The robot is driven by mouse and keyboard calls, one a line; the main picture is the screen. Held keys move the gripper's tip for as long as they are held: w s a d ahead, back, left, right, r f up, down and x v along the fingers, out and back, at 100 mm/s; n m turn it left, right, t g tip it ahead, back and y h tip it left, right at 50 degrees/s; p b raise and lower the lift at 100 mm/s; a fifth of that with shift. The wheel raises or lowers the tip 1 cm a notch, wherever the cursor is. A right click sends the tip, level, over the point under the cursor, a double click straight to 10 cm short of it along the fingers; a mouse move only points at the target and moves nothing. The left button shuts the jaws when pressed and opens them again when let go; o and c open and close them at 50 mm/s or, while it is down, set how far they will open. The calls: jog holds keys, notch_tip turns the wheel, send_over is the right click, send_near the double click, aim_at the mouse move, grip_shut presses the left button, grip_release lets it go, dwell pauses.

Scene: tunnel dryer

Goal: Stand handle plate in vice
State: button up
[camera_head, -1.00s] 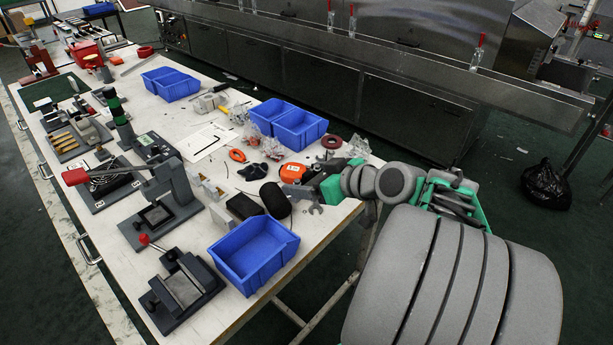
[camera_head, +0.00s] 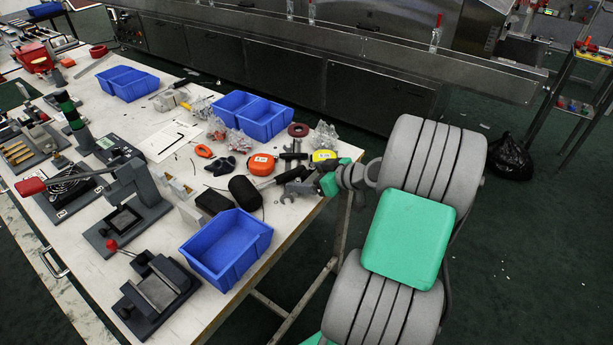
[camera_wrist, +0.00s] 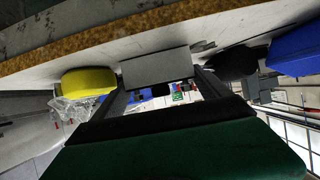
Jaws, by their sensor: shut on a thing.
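My gripper (camera_head: 305,182) is at the right front edge of the workbench, beside an orange tape measure (camera_head: 261,164). In the wrist view its two fingers (camera_wrist: 160,92) are shut on a flat grey plate (camera_wrist: 157,67), which I take for the handle plate. The plate's far side is hidden, and in the head view it is too small and dark to make out clearly. The likely vice (camera_head: 157,292) is a dark grey clamp with a flat bed and a red-knobbed lever, at the front left of the bench, well apart from my gripper.
A blue bin (camera_head: 228,246) stands between my gripper and the vice. A lever press (camera_head: 130,205) stands behind the vice.

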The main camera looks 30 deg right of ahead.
jog(key=shift+f, duration=0.1)
jog(key=o, duration=1.5)
